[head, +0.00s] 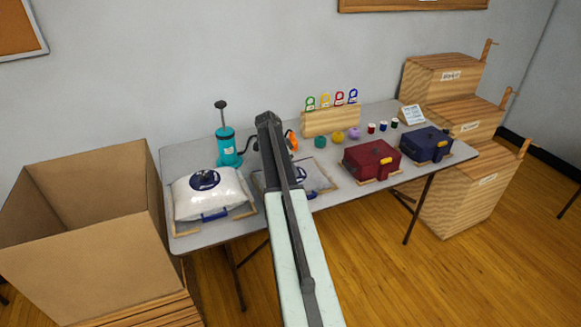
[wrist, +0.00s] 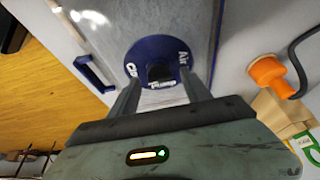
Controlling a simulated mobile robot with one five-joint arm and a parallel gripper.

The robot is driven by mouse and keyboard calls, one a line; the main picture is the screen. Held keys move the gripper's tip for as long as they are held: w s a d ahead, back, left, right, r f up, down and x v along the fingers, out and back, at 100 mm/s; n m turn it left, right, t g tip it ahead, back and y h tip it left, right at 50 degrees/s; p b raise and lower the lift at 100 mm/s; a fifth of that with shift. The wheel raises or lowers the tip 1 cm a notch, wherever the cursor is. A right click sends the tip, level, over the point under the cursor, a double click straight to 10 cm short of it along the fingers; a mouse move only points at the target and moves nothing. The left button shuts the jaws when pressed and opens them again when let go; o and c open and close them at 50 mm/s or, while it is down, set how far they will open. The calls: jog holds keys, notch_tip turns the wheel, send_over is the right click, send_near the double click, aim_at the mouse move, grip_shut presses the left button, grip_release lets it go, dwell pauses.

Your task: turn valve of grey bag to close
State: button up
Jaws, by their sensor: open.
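The grey bag (head: 316,180) lies flat on the table, partly hidden behind my arm in the head view. In the wrist view the grey bag (wrist: 190,20) fills the upper middle. Its round dark blue valve (wrist: 136,58) carries white lettering, "Air" on the right and a partly hidden word on the left. A dark squarish knob (wrist: 160,72) is at the valve's centre. My gripper (wrist: 162,80) is open, with one finger on each side of the knob. I cannot tell whether the fingers touch it.
A puffed white bag (head: 215,202) and a teal pump (head: 227,148) are to the left. An orange nozzle (wrist: 270,75) on a dark hose lies right of the grey bag in the wrist view. Red (head: 371,159) and navy (head: 425,143) boxes stand right. A large cardboard box (head: 85,245) stands left.

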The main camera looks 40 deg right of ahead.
jog(key=p+v, duration=0.7)
jog(key=shift+a+r, duration=0.15)
jog(key=shift+r, duration=0.2)
